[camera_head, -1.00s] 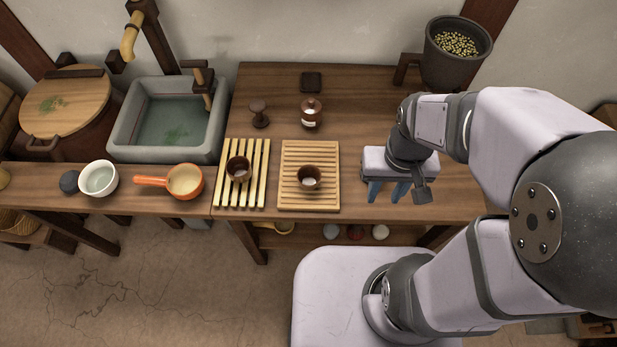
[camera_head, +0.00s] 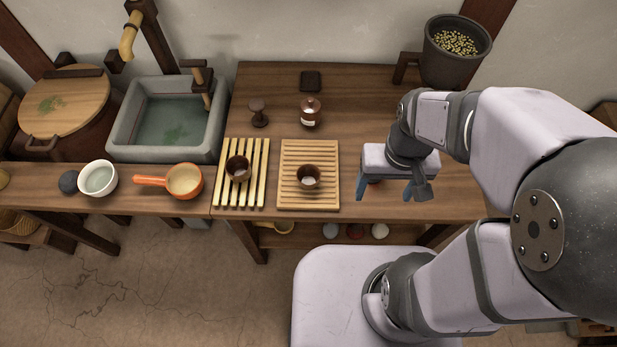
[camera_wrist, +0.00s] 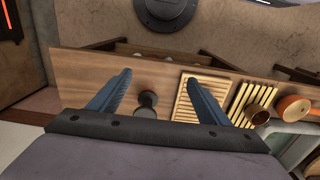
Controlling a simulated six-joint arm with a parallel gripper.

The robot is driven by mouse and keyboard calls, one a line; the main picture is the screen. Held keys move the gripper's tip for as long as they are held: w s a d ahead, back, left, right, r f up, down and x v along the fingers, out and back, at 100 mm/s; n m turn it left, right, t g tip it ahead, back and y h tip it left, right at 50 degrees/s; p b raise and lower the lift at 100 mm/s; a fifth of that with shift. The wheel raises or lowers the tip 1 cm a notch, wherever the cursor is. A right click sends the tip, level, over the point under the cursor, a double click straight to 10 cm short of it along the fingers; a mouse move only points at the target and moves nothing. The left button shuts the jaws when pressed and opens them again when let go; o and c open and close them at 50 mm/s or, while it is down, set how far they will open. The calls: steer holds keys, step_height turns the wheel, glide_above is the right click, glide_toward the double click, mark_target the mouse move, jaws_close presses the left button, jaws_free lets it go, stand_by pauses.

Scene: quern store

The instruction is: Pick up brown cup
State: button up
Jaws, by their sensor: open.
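One brown cup (camera_head: 308,177) stands upright on a slatted wooden tray (camera_head: 283,200), left of my gripper. A second brown cup (camera_head: 238,168) stands on a pale slatted rack (camera_head: 262,190) further left; it also shows in the wrist view (camera_wrist: 258,115). My gripper (camera_head: 385,189) is open and empty above the right part of the counter, apart from both cups. In the wrist view its blue fingers (camera_wrist: 157,76) are spread wide, and the right one covers part of the tray (camera_wrist: 188,105). The cup on that tray is not clearly visible there.
A dark object with a reddish top (camera_wrist: 146,99) stands below my gripper. A small lidded jar (camera_head: 311,113) and a dark knobbed piece (camera_head: 259,113) stand behind the tray. An orange-handled pan (camera_head: 184,181) and a white bowl (camera_head: 98,178) are further left.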

step_height(320, 180, up, 4)
steer(key=r, duration=0.1)
steer(key=w+a+n+t+h+b, duration=0.35)
steer(key=a+n+h, duration=0.25)
steer(key=a+n, duration=0.55)
steer(key=w+a+n+t+h+b, duration=0.2)
steer(key=w+a+n+t+h, duration=0.3)
steer(key=a+n, duration=0.6)
steer(key=g+h, duration=0.1)
steer(key=g, duration=0.1)
glide_toward(317, 175)
steer(key=shift+w+d+r+n, duration=0.1)
steer(key=shift+r+n, duration=0.35)
steer(key=shift+r, duration=0.15)
steer(key=shift+f, duration=0.25)
steer(key=shift+p+x, duration=1)
steer(key=shift+x, duration=0.45)
steer(key=shift+g, duration=0.25)
steer(key=shift+f+p+x, duration=0.2)
steer(key=shift+p+x, duration=0.75)
steer(key=shift+x, duration=1.25)
